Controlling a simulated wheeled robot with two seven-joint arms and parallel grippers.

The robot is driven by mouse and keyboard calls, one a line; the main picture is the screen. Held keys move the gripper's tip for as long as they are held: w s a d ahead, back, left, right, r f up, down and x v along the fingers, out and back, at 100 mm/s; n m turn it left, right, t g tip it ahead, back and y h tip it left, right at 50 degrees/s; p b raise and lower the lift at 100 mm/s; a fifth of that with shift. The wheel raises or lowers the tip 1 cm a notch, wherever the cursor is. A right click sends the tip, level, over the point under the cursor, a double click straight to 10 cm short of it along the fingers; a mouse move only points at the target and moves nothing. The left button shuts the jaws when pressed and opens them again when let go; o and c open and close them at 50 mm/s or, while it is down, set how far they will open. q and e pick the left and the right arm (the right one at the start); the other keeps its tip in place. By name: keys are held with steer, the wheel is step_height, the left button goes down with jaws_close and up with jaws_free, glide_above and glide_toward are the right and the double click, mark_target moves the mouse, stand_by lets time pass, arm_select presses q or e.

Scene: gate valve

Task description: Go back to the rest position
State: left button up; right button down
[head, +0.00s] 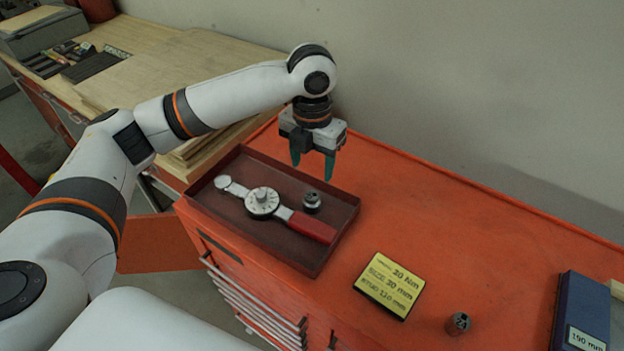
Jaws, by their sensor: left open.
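My left gripper (313,163) is open and empty, pointing down above the back right part of the dark red tray (335,232). Its two greenish fingers are apart. In the tray lies a torque wrench with a red handle (311,227) and a round dial (262,201). A small metal socket (312,202) stands in the tray beside the wrench, below the gripper in the picture. My right gripper is not in view.
The tray sits on an orange tool cabinet (440,220). A yellow label plate (390,285), another socket (458,323) and a blue box (582,305) are on its top. A wooden bench (150,60) stands behind left. The cabinet's back middle is clear.

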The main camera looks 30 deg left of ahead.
arm_select(q)
steer(key=shift+r, duration=0.45)
